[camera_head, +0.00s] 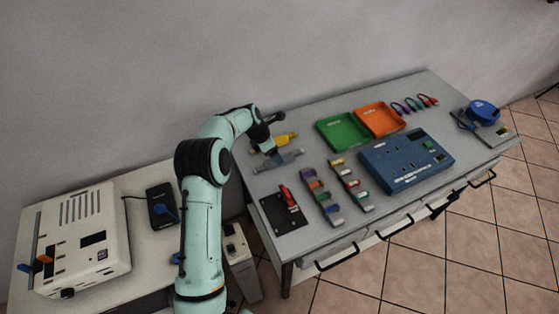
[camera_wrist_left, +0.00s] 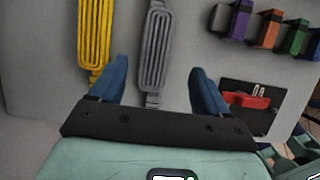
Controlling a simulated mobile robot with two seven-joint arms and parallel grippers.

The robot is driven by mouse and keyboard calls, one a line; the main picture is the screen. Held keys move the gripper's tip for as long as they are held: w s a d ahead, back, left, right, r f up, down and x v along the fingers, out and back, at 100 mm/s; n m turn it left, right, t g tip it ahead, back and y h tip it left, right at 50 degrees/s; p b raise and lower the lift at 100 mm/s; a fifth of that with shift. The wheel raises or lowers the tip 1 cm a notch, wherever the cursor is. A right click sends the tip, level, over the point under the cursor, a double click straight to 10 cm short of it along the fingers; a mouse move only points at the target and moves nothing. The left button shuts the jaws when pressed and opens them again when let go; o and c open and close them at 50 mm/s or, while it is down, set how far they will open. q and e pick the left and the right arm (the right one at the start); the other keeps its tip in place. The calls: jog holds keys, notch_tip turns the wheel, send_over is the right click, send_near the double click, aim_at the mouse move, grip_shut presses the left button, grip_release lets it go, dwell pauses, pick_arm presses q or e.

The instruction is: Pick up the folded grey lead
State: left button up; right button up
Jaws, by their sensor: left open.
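The folded grey lead (camera_head: 285,159) lies on the left part of the grey table. In the left wrist view the grey lead (camera_wrist_left: 156,48) is a flat bundle of parallel loops, and its narrow end reaches down between my fingers. My left gripper (camera_head: 270,149) is over this area, its jaws partly hidden by the arm in the head view. In the wrist view my left gripper (camera_wrist_left: 158,66) is open, with one blue finger on each side of the grey lead's lower part. No contact shows. My right gripper is not in view.
A folded yellow lead (camera_wrist_left: 95,35) lies close beside the left finger. A black plate with a red tool (camera_head: 285,200), two rows of coloured clips (camera_head: 322,193), a green tray (camera_head: 342,132), an orange tray (camera_head: 379,118) and a blue panel (camera_head: 405,160) are further right.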

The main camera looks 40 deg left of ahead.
aim_at(288, 157)
pick_arm(q)
jog(key=x, duration=0.5)
jog(key=shift+w+a+f+p, duration=0.15)
jog(key=shift+w+a+p, duration=0.1)
jog(key=shift+a+p, duration=0.1)
jog(key=shift+s, duration=0.1)
jog(key=shift+c, duration=1.2)
jog(key=c, duration=1)
